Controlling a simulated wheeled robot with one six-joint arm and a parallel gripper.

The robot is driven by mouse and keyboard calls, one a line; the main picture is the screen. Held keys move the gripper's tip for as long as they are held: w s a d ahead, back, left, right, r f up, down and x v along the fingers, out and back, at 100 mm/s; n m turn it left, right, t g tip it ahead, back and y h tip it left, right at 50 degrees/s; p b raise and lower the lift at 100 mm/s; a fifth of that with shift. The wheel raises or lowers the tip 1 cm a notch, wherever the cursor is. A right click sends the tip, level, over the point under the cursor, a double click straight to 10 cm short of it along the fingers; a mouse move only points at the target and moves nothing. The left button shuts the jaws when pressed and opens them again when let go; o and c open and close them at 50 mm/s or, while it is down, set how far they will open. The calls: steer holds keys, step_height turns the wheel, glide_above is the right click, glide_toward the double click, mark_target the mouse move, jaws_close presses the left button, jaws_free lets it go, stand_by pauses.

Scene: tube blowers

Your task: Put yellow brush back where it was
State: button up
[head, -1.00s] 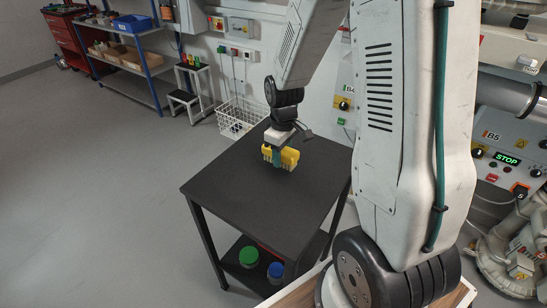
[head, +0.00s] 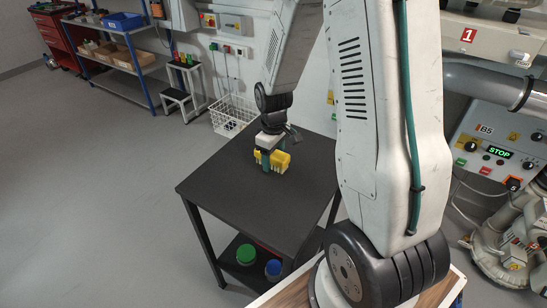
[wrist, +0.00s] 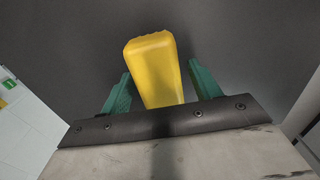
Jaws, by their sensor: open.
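The yellow brush (head: 281,163) is on the black table (head: 225,190), toward its far side. In the wrist view the brush (wrist: 154,72) lies between the two green fingers of my gripper (wrist: 160,84). A gap shows on the right, while the left finger is close to the brush. My gripper (head: 267,160) is open and low over the table, with its fingers around the brush. The bristles and the contact with the tabletop are hard to make out.
The rest of the tabletop is bare. Green-lidded (head: 246,254) and blue-lidded (head: 274,268) containers stand on the table's lower shelf. A white wire basket (head: 232,115) stands behind the table. A control panel (head: 500,150) is at the right. Open floor is at the left.

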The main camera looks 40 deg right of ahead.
step_height(320, 180, up, 11)
steer(key=shift+r, duration=0.15)
steer(key=s+a+r+m, duration=0.1)
steer(key=s+a+r, duration=0.2)
steer(key=s+r, duration=0.2)
steer(key=s+a+r+m, duration=0.2)
steer(key=s+a+r, duration=0.2)
steer(key=s, duration=0.6)
steer(key=s+a+r+m+t, duration=0.1)
steer(key=s+a+r, duration=0.2)
steer(key=s+r, duration=0.2)
steer(key=shift+s+a+r, duration=0.25)
steer(key=shift+s+r, duration=0.05)
steer(key=shift+s, duration=1.25)
